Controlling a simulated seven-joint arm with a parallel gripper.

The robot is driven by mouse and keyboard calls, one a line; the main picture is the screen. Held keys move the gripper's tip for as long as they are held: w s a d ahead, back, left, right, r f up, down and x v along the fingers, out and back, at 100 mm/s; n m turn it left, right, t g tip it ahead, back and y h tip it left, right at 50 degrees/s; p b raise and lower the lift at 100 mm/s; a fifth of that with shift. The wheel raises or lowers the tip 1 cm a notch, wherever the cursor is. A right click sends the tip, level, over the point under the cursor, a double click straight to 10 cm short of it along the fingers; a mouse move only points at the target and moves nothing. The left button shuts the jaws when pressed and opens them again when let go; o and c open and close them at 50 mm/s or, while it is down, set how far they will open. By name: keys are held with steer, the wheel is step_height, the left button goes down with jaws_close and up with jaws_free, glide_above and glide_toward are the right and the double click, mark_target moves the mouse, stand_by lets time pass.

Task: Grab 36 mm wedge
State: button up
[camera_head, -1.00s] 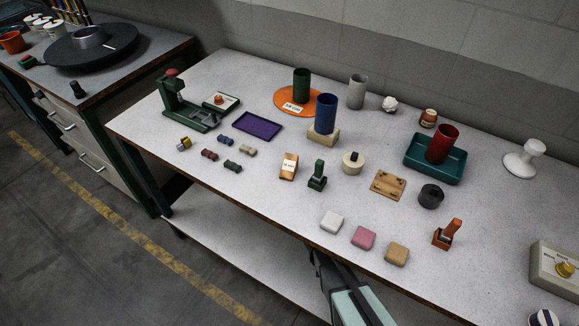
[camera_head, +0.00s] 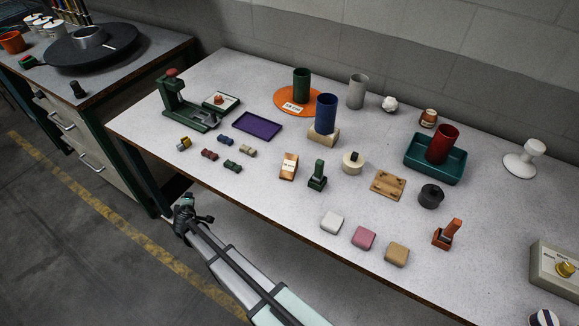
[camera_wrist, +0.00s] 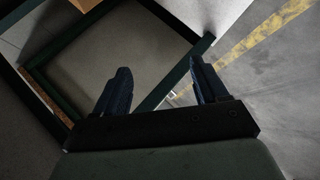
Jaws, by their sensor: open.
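I cannot tell for sure which piece is the 36 mm wedge. A copper-brown block (camera_head: 289,166) with a white label stands mid-table; its print is too small to read. Beside it is a dark green upright piece (camera_head: 317,176), and further right an orange-red one (camera_head: 446,234) with a slanted top. My gripper (camera_head: 184,203) is off the front edge of the table, left of and apart from all these pieces. In the wrist view my gripper (camera_wrist: 160,68) has its two dark fingers apart with nothing between them; no wedge shows there.
The grey tabletop (camera_head: 180,98) has its front edge between my gripper and the pieces. A green press (camera_head: 183,103) stands at the left end.

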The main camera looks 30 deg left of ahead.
steer(key=s+a+r+n+g+y, duration=0.1)
steer(key=s+a+r+n+y, duration=0.15)
steer(key=s+a+r, duration=0.5)
steer(key=s+a+r+n+y, duration=0.1)
steer(key=s+a+r+n, duration=0.25)
steer(key=r, duration=0.65)
steer(key=w+d+r+m, duration=0.1)
steer(key=w+r, duration=0.2)
steer(key=r, duration=0.6)
steer(key=w+d+r+m, duration=0.1)
steer(key=w+r+m, duration=0.15)
steer(key=r, duration=0.65)
steer(key=w+d+r+m+t+h, duration=0.2)
steer(key=w+d+r+m, duration=0.1)
steer(key=w+d+r, duration=0.4)
step_height(320, 180, up, 3)
steer(key=m+g+h, duration=0.7)
steer(key=m+h, duration=0.3)
steer(key=m, duration=1.1)
glide_above(292, 155)
step_height(292, 155, down, 8)
steer(key=shift+w+a+r, duration=0.15)
steer(key=shift+r, duration=0.05)
steer(key=shift+f, duration=2.6)
